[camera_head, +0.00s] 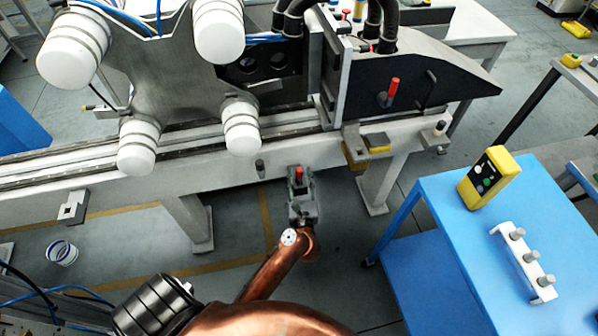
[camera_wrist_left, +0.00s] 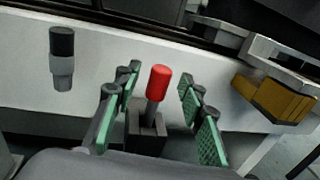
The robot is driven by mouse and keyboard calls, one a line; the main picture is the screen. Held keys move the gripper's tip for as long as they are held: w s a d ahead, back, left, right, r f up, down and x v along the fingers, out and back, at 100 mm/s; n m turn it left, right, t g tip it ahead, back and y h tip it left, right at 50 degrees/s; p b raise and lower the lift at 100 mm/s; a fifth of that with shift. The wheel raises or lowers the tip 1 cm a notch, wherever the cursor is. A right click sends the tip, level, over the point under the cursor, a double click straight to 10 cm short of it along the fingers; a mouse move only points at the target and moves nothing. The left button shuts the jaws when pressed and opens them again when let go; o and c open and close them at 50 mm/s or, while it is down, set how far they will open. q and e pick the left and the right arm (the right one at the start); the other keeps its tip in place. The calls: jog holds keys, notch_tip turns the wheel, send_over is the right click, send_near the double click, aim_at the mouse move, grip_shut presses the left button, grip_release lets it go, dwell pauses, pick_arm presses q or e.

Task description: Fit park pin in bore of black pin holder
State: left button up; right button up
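A pin with a red cap and grey shaft (camera_wrist_left: 157,84) stands slightly tilted in a dark block, the black pin holder (camera_wrist_left: 146,138), in the left wrist view. How deep its shaft sits is hard to tell. The red cap also shows in the head view (camera_head: 299,171), in front of the white beam. My left gripper (camera_head: 299,180) is open around the pin, its green-padded fingers (camera_wrist_left: 158,97) on either side with visible gaps. In the head view the gripper mostly hides the holder. My right gripper is not in view.
A dark-topped grey peg (camera_wrist_left: 62,58) is on the white beam (camera_head: 225,162) left of the pin. A yellow block (camera_wrist_left: 275,100) is at the right. Another red-handled part (camera_head: 390,92) is on the black machine plate. A blue table (camera_head: 455,235) stands right.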

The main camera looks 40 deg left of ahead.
pick_arm(q)
jog(key=v, duration=0.6)
dwell(0.4)
